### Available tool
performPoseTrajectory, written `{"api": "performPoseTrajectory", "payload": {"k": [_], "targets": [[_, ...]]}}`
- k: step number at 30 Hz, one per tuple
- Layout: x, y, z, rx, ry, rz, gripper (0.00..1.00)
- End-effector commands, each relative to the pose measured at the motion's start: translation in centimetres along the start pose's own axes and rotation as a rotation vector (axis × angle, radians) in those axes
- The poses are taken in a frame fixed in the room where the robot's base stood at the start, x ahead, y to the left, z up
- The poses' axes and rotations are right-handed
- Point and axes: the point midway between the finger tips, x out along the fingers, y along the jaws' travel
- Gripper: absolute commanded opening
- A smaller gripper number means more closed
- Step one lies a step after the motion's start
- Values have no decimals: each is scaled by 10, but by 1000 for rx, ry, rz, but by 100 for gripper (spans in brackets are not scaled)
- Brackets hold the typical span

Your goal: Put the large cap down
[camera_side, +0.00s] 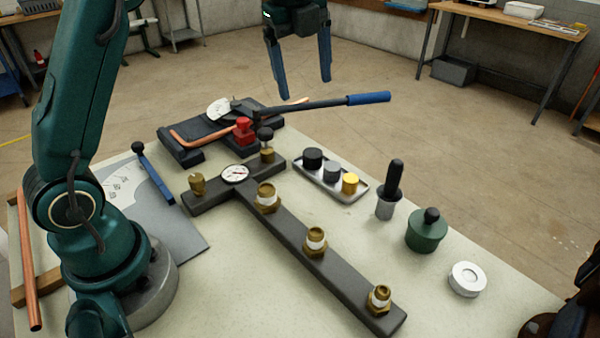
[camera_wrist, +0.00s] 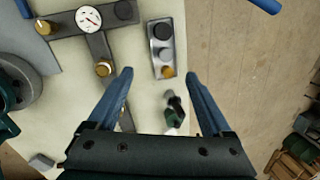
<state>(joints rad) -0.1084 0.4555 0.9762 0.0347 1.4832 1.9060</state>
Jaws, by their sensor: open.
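A small metal tray (camera_side: 356,194) on the bench holds three caps in a row. The black cap (camera_side: 313,158) looks the largest and sits at the far left end. A grey cap (camera_side: 332,172) is in the middle and a brass-yellow cap (camera_side: 350,183) at the near end. The wrist view also shows the black cap (camera_wrist: 163,31), upright in the tray. My gripper (camera_side: 305,88) is high above the bench, open, with nothing between its fingers.
A dark T-shaped manifold (camera_side: 285,228) with a gauge and brass fittings lies left of the tray. A blue-handled bender (camera_side: 330,103) stands behind it. A black-handled tool (camera_side: 388,190), a green canister (camera_side: 426,232) and a white roll (camera_side: 467,279) stand to the right.

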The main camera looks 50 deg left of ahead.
Motion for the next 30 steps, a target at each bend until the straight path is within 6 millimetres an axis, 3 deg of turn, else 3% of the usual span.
{"api": "performPoseTrajectory", "payload": {"k": [3, 11, 21, 25, 30], "targets": [[-21, 22, -15, -267, 1, -47, 84], [-37, 83, -47, -863, 51, -135, 84], [-13, 167, -84, -1575, 191, -201, 84], [-2, 184, -90, -1727, 229, -204, 84], [4, 191, -93, -1799, 247, -203, 84]]}}
